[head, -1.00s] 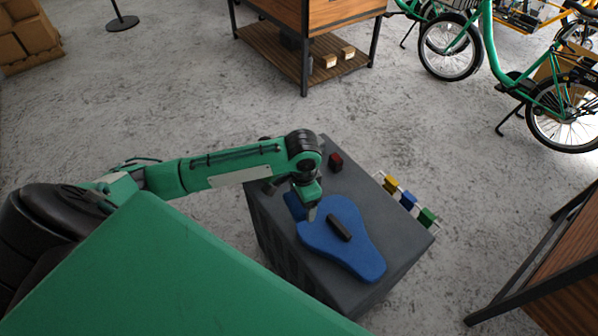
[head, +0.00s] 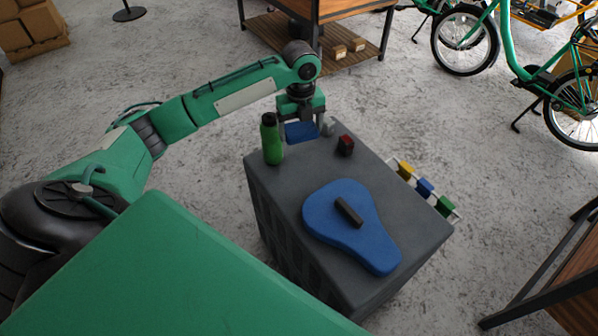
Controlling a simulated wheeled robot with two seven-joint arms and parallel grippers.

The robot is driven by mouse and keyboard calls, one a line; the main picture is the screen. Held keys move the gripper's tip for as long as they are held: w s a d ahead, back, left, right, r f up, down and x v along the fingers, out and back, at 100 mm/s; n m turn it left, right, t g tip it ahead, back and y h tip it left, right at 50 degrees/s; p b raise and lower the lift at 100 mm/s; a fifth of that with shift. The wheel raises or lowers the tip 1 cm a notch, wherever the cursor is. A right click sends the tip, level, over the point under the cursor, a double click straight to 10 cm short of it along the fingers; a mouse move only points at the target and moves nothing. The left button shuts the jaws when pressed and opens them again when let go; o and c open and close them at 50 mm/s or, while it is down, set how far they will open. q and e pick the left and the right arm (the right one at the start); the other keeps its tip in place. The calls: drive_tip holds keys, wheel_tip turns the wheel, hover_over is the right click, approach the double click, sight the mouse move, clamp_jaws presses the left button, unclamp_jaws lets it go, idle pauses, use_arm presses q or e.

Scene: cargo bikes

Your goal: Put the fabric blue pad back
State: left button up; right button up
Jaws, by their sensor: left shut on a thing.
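A small flat blue pad (head: 301,132) is held between the fingers of my left gripper (head: 303,128), at the far edge of the grey cabinet top (head: 285,195). I cannot tell whether the pad touches the top. A larger blue pear-shaped piece (head: 372,242) lies flat on the cabinet, with a black bar (head: 348,211) on it. My right gripper is not in view.
A green bottle (head: 271,142) with a black cap stands just left of the held pad. A small dark red block (head: 346,145) sits to its right. Yellow, blue and green blocks (head: 424,187) line a rack on the cabinet's right side. The cabinet top between bottle and pear-shaped piece is clear.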

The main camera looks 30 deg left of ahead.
use_arm(q)
drive_tip(key=shift+w+a+r+m, duration=0.1)
drive_tip(key=shift+w+a+m, duration=0.25)
drive_tip(key=shift+m, duration=0.35)
drive_tip(key=shift+f, duration=0.3)
drive_tip(key=b, duration=0.1)
hover_over(300, 179)
wheel_tip(300, 179, down, 16)
drive_tip(key=shift+a+r, duration=0.1)
drive_tip(key=shift+r, duration=0.1)
wheel_tip(300, 179, down, 4)
drive_tip(key=shift+r, duration=0.25)
drive_tip(key=shift+f, duration=0.1)
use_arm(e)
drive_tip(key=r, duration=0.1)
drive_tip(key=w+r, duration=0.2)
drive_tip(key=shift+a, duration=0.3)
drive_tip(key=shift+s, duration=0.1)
use_arm(q)
drive_tip(key=o, duration=0.9)
drive_tip(key=shift+f, duration=0.1)
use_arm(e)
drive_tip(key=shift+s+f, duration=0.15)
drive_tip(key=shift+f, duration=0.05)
